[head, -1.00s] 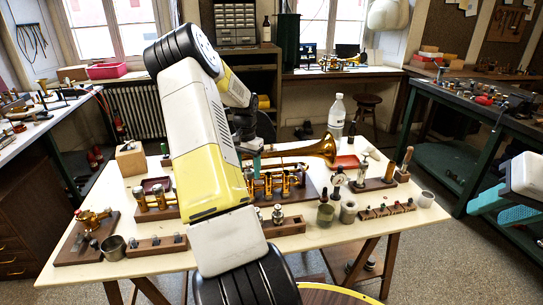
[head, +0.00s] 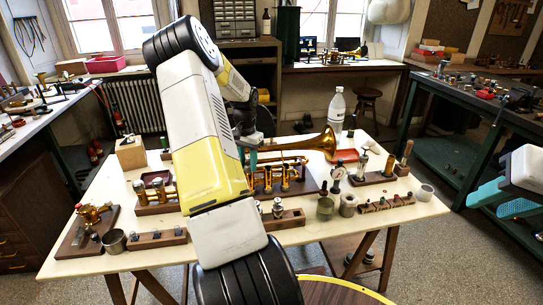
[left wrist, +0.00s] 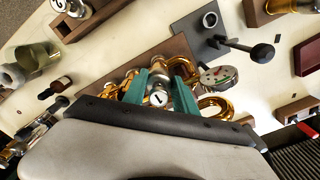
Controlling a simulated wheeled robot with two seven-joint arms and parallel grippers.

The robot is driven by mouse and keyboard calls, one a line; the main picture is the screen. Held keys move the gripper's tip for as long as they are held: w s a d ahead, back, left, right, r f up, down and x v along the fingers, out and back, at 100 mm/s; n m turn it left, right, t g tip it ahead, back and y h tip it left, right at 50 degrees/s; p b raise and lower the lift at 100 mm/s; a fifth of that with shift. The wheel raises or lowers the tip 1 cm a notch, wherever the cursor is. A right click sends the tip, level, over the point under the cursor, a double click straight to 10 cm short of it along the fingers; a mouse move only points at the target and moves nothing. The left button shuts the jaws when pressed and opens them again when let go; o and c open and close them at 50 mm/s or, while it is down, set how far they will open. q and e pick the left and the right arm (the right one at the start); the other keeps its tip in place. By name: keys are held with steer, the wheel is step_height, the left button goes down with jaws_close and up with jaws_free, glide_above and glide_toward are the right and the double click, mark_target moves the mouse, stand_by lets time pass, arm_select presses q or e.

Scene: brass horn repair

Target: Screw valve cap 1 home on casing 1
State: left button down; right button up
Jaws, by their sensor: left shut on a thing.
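The brass horn (head: 322,146) lies on the pale work table, its bell to the right and its gold valve casings (head: 284,176) near the table's middle. My left gripper (head: 248,156) points down at the left end of the casings in the head view. In the left wrist view its teal fingers (left wrist: 159,92) are shut around valve cap 1 (left wrist: 158,98), whose white top shows a "1". Casing 1 is hidden under the cap and fingers, so I cannot tell how far the cap is seated. My right gripper (head: 500,202) is at the right edge, fingers apart and empty.
Wooden blocks with small parts (head: 388,204) line the table's front. My left arm hides part of the table.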

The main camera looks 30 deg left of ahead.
arm_select(q)
steer(key=m, duration=0.3)
steer(key=shift+a+m, duration=0.1)
steer(key=shift+m, duration=0.9)
steer(key=m, duration=0.3)
steer(key=shift+w+a, duration=0.1)
steer(key=shift+m, duration=1.1)
steer(key=shift+w+m, duration=0.1)
steer(key=shift+m, duration=0.9)
steer(key=m, duration=0.3)
